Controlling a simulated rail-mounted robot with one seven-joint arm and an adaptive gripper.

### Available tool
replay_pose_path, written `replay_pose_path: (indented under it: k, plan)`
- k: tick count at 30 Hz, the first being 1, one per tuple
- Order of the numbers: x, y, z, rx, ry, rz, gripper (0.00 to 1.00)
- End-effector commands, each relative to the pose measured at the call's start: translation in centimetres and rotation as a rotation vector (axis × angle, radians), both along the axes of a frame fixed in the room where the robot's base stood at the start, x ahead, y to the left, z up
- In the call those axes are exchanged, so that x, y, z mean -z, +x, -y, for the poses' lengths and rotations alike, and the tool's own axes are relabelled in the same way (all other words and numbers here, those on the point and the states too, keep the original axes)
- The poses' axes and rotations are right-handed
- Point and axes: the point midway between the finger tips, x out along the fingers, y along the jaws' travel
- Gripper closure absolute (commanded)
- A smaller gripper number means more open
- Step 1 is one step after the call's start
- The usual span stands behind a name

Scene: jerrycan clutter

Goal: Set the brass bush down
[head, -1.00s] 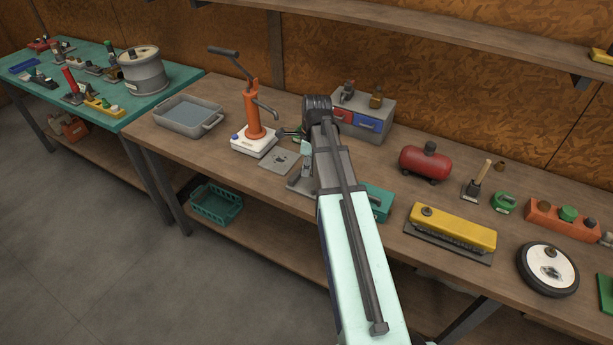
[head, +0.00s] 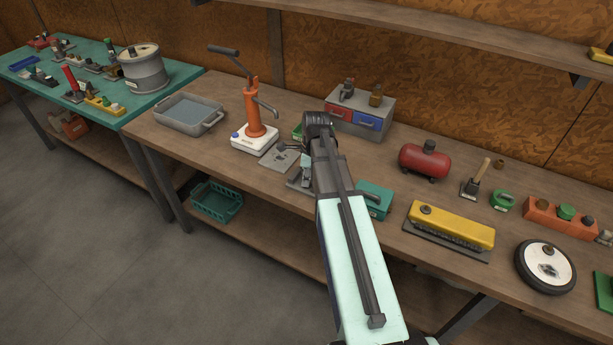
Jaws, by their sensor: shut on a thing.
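My gripper (head: 284,148) shows only as a small dark shape left of my wrist, low over a grey square plate (head: 276,161) on the bench. It is shut on the brass bush. The bush itself is too small and too covered to make out, and I cannot tell whether it touches the plate. My arm comes up from the lower right and hides part of the bench there.
An orange hand pump (head: 255,110) on a white base stands just left of the plate. A grey tray (head: 188,115) is farther left. A green thing (head: 297,131) and a drawer box (head: 359,112) are behind; a teal box (head: 375,198) is right of my arm.

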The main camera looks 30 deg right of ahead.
Motion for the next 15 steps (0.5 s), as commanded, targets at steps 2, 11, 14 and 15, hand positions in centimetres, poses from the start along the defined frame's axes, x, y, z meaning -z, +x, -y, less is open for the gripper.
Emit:
replay_pose_path:
  k: [2,11,14,15]
  plan:
    - [0.13,0.00,0.00,0.000,0.000,0.000,0.60]
    - [0.10,-0.01,-0.01,0.000,0.000,0.000,0.46]
    - [-0.09,0.00,0.00,0.000,0.000,0.000,0.46]
    - [-0.29,0.00,0.00,0.000,0.000,0.000,0.46]
